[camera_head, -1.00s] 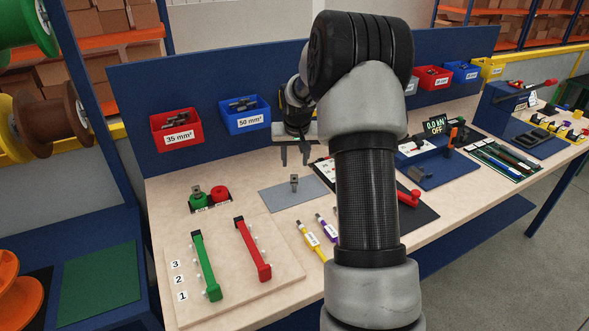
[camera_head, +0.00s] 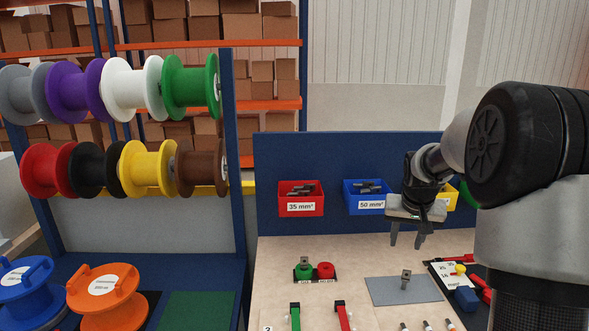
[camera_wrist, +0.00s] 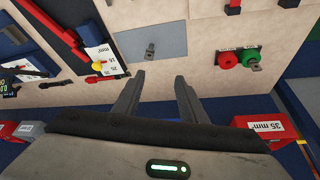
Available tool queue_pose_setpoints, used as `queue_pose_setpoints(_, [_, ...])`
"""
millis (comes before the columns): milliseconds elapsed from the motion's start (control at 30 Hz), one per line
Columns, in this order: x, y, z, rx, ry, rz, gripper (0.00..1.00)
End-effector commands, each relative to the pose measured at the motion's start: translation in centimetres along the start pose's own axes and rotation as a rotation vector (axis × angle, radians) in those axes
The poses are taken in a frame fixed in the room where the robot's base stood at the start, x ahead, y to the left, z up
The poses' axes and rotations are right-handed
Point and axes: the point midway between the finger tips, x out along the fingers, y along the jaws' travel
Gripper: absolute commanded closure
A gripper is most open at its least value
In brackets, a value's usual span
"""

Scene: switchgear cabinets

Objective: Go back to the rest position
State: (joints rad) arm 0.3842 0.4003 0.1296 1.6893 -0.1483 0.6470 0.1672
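My gripper (camera_head: 407,237) hangs fingers-down above the wooden workbench (camera_head: 350,250), at the right of the head view. Its two fingers are apart with nothing between them. In the wrist view my gripper (camera_wrist: 156,85) also shows open and empty. A grey plate (camera_head: 385,290) with a small metal lug (camera_head: 405,278) standing on it lies below and in front of the gripper, not touched. My arm fills the right edge of the head view.
A red 35 mm² bin (camera_head: 301,200) and a blue 50 mm² bin (camera_head: 366,198) hang on the blue back panel. Green and red buttons (camera_head: 314,271) sit on the bench. Cable spools (camera_head: 110,170) fill a rack at left. An orange reel (camera_head: 102,290) stands below it.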

Motion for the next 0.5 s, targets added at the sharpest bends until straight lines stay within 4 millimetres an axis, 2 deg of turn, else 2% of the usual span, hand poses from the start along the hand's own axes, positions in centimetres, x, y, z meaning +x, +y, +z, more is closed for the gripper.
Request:
queue_pose_setpoints(33, [-3.3,-1.3,0.7,-0.021,0.019,-0.006,0.61])
queue_pose_setpoints(200, [-11.8,-4.2,5.2,-0.077,0.048,-0.030,0.61])
queue_pose_setpoints(400, [-19.5,-6.4,12.2,-0.131,0.081,-0.080,0.61])
queue_pose_setpoints(500, [-22.3,-6.9,16.2,-0.157,0.095,-0.111,0.61])
